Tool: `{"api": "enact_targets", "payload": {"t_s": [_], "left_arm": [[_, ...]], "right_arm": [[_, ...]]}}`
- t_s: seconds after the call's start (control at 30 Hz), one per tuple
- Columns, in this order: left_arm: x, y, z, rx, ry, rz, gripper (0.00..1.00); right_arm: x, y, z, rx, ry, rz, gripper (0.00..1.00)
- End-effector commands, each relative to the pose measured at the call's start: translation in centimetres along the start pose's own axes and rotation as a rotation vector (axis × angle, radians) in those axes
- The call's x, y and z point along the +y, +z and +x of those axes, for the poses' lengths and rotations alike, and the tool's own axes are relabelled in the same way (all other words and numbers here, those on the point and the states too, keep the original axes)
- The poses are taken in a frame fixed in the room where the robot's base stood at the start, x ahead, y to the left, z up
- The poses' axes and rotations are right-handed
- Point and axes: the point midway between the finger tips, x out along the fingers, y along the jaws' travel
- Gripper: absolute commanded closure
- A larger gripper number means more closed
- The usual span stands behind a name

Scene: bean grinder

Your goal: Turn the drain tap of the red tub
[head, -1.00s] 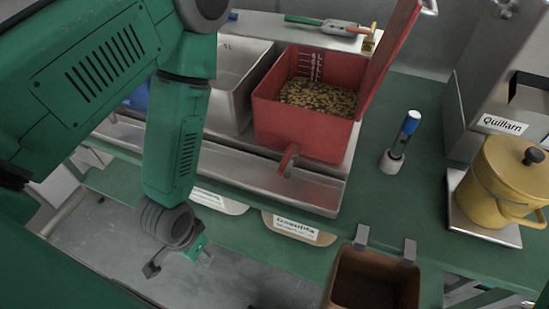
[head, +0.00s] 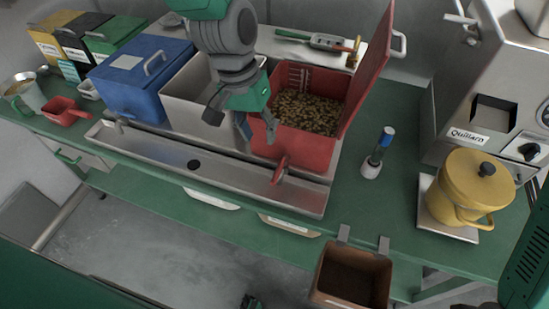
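The red tub (head: 300,148) stands at the back of the bench, its lid raised at the right, with brownish beans (head: 305,112) inside. Its red drain tap (head: 280,170) sticks out from the lower front, over the metal trough. My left gripper (head: 243,122) hangs in front of the tub's left front corner, above and left of the tap. Its fingers are spread, with nothing seen between them, and it looks apart from the tap. My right gripper is not seen; only a green part of my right arm shows at the right edge.
A metal trough (head: 230,178) runs along the front. A white tub (head: 187,92) and a blue tub (head: 142,82) stand to the left. A blue-capped tool (head: 379,155), a yellow pot (head: 467,190) and a brown bin (head: 350,278) are to the right.

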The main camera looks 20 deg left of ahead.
Motion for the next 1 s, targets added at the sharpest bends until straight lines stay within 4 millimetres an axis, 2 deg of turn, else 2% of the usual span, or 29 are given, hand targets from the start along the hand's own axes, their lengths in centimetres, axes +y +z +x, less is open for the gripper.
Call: {"api": "enact_targets", "payload": {"t_s": [0.03,0.07,0.17,0.27,0.7,0.83,1.0], "left_arm": [[0.6,-0.2,-1.1,-0.004,0.003,0.004,0.68],[0.8,-0.3,-1.3,-0.005,0.005,0.005,0.68],[0.9,-0.3,-0.8,-0.012,0.006,0.005,0.68],[0.9,-0.2,0.7,-0.015,0.005,0.005,0.68],[0.9,-0.1,9.6,-0.012,0.006,0.004,0.68],[0.9,-0.1,11.3,-0.010,0.006,0.004,0.68],[0.9,-0.1,12.3,-0.010,0.005,0.005,0.68]], "right_arm": [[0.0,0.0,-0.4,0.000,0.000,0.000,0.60],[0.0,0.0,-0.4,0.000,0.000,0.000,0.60],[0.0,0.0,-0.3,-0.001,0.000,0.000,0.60],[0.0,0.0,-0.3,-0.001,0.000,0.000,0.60],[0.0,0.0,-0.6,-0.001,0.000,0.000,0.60],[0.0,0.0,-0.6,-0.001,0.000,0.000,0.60],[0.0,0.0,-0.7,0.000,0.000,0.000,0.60]]}}
